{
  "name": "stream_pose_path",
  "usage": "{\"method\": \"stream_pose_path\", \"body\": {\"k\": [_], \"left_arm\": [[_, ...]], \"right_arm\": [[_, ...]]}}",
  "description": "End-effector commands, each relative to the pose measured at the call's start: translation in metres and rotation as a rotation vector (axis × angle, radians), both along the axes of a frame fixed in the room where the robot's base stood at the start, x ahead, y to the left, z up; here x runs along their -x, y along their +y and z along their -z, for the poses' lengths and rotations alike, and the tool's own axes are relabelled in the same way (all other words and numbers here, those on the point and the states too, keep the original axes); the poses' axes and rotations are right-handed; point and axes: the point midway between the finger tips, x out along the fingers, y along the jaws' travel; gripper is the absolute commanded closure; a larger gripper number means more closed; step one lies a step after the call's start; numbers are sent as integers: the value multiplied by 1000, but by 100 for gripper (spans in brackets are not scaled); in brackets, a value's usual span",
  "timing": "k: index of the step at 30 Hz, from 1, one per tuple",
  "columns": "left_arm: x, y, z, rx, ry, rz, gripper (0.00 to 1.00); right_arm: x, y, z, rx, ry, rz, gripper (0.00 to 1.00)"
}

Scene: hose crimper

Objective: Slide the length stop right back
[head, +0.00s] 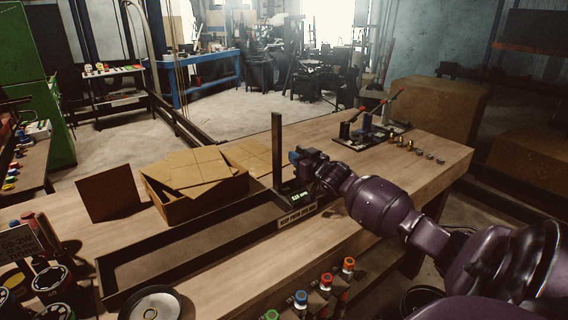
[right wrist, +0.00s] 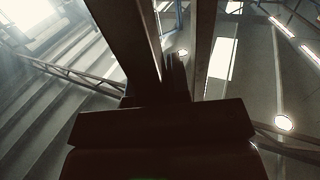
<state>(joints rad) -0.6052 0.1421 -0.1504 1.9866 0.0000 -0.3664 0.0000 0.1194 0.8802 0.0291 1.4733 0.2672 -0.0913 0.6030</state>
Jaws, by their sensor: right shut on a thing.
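The length stop is a tall dark upright post (head: 277,150) with a small lit green readout (head: 299,197) at its foot. It stands at the right end of a long dark trough (head: 112,277) on the bench. My right gripper (head: 301,162) comes in from the right and is shut on the length stop, just right of the post. Its fingertips are partly hidden in the head view. The right wrist view is dark, and what lies between the fingers is hard to make out there. My left gripper is not in view.
An open cardboard box (head: 205,205) of brown sheets stands behind the trough. A sign (head: 297,216) is on the trough's front. A red-handled tool (head: 380,108) and small fittings (head: 410,146) sit at the back right. Colour-capped items (head: 325,281) line the front edge.

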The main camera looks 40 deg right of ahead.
Motion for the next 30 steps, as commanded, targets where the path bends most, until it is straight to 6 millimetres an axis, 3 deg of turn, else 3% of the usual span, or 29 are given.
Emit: {"method": "stream_pose_path", "body": {"k": [1,3,12,21,30], "left_arm": [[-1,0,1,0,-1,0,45],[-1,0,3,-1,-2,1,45],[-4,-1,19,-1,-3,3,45],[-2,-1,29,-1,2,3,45],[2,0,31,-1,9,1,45]], "right_arm": [[2,-20,-2,10,2,8,100],[5,-40,-2,11,1,7,100],[12,-108,-1,8,0,5,100],[15,-136,-1,4,-2,1,100],[15,-139,-2,1,-2,0,100]]}}
